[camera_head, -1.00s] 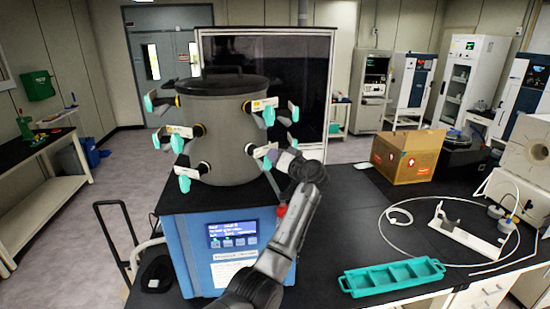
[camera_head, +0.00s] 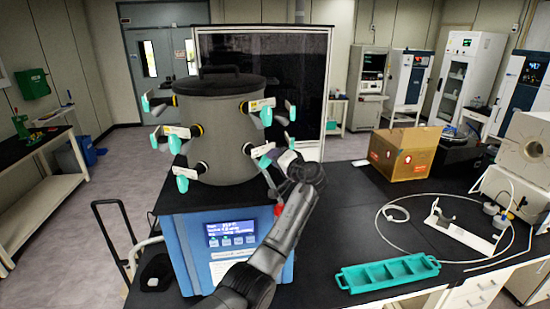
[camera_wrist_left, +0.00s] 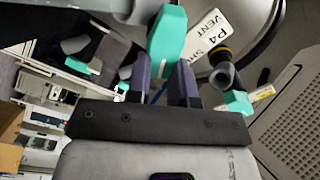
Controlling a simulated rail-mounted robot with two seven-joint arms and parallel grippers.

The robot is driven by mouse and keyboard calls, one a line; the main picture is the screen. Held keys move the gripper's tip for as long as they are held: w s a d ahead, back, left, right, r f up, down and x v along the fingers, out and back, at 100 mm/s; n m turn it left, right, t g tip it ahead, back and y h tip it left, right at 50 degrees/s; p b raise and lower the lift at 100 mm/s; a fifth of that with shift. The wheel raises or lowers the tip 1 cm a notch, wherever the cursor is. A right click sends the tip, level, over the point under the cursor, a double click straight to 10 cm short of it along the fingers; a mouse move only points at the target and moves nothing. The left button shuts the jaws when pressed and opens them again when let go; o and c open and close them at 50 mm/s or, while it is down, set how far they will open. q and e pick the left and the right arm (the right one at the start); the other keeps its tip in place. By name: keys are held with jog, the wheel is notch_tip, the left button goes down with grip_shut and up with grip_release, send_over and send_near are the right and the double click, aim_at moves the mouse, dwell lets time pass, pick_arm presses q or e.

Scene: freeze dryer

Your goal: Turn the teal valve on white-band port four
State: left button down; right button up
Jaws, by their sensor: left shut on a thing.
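The grey freeze-dryer drum (camera_head: 222,130) stands on a blue base and carries several side ports with teal valve handles and white or yellow labels. My left gripper (camera_head: 274,160) is at the lower right port of the drum. In the left wrist view, a teal valve handle (camera_wrist_left: 167,38) sits between the dark fingertips of this gripper (camera_wrist_left: 162,72), which are shut on it. A white label (camera_wrist_left: 208,34) beside the handle reads "P4 VENT" and a partly cut-off word. In the head view the gripper partly hides this valve. My right gripper is not in view.
Another teal valve (camera_wrist_left: 238,102) with a yellow-banded label is close to the gripper's right in the wrist view. A teal tray (camera_head: 387,274), a cardboard box (camera_head: 405,153) and a looped white tube (camera_head: 378,232) are on the black bench.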

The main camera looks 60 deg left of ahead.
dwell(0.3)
pick_arm(q)
jog(key=c, duration=1)
grip_release()
jog(key=shift+d, duration=0.15)
jog(key=w+d+b, duration=0.1)
jog(key=d+b, duration=0.3)
jog(key=d, duration=0.9)
jog(key=shift+w+d, duration=0.25)
